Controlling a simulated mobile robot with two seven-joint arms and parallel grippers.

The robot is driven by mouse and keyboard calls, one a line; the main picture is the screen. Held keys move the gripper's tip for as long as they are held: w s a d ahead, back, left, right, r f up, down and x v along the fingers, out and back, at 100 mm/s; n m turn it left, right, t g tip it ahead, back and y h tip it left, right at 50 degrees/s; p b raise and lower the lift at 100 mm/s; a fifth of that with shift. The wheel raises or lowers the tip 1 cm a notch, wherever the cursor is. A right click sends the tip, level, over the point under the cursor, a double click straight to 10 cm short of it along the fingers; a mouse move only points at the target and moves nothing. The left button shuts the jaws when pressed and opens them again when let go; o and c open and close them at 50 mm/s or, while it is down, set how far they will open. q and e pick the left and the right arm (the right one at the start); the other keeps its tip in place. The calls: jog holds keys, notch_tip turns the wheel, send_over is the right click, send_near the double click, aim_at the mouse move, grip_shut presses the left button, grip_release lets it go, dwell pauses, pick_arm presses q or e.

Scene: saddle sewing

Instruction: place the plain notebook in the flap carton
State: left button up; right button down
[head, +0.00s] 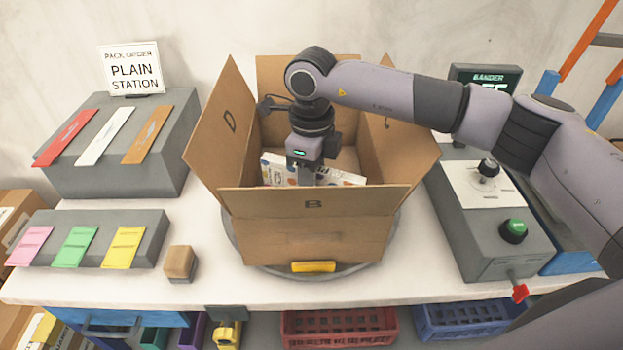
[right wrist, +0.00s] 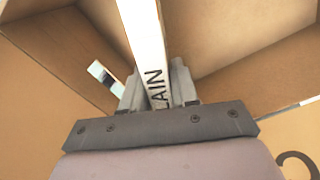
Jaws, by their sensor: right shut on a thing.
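The flap carton (head: 305,245) stands open on a round grey turntable in the middle of the table, its flaps folded outward. My right gripper (head: 304,180) reaches down into it and is shut on the plain notebook. In the right wrist view the notebook (right wrist: 146,35) is a white upright edge between the fingers (right wrist: 158,90), with the letters "AIN" showing. In the head view a white face with coloured dots shows on both sides of the fingers, partly hidden by the front flap. I cannot tell whether the notebook touches the carton floor. My left gripper is not in view.
A sign (head: 134,70) reads "PLAIN STATION". Grey stands with coloured cards (head: 123,240) are on the left, near a small wooden block (head: 181,263). A control box with a green button (head: 513,231) is on the right.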

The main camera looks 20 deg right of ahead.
jog(key=shift+f, duration=0.9)
jog(key=c, duration=0.9)
grip_release()
jog(key=shift+o, duration=0.2)
notch_tip(320, 180, up, 12)
jog(key=shift+r+b, duration=0.1)
jog(key=shift+b, duration=0.65)
